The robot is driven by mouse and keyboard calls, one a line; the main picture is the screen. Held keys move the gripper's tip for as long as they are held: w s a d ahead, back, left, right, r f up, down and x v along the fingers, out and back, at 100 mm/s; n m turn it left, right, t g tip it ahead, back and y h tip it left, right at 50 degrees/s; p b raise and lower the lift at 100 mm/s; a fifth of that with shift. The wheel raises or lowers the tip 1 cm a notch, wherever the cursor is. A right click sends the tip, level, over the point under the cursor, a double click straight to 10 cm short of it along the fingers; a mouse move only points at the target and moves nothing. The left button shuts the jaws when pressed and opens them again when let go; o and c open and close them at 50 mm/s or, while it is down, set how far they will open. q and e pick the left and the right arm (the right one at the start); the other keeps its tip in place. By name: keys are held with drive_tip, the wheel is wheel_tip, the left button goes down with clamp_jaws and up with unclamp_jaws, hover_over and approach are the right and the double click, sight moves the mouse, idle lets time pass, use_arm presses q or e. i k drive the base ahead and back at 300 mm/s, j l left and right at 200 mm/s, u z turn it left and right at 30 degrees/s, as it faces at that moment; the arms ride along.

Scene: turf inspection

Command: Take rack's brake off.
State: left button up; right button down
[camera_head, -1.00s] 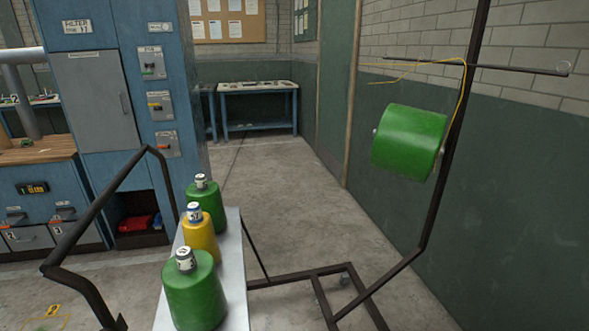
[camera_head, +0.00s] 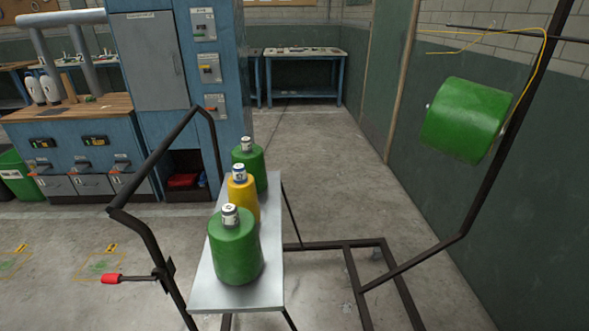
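The rack (camera_head: 375,243) is a dark metal frame on a low base, with a handle bar at the left and a tall post at the right. A lever with a red grip (camera_head: 111,279) sticks out to the left from the handle-side upright, low down; it looks like the brake, and whether it is engaged I cannot tell. A silver shelf (camera_head: 272,280) on the rack bears two green spools and a yellow one. A large green roll (camera_head: 465,120) hangs by the right post with yellow thread above it. Neither of my grippers is in view.
A blue cabinet (camera_head: 167,75) and a wood-topped workbench (camera_head: 65,110) stand behind at the left. A blue table (camera_head: 303,78) is at the back. Open concrete floor lies left of the rack and behind it. A green wall closes the right side.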

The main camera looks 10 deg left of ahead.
sight(157, 274)
drive_tip(key=u, duration=0.5)
drive_tip(key=k+j+u, duration=0.1)
drive_tip(key=u, duration=0.35)
drive_tip(key=k+j+u, duration=0.1)
drive_tip(key=u, duration=0.4)
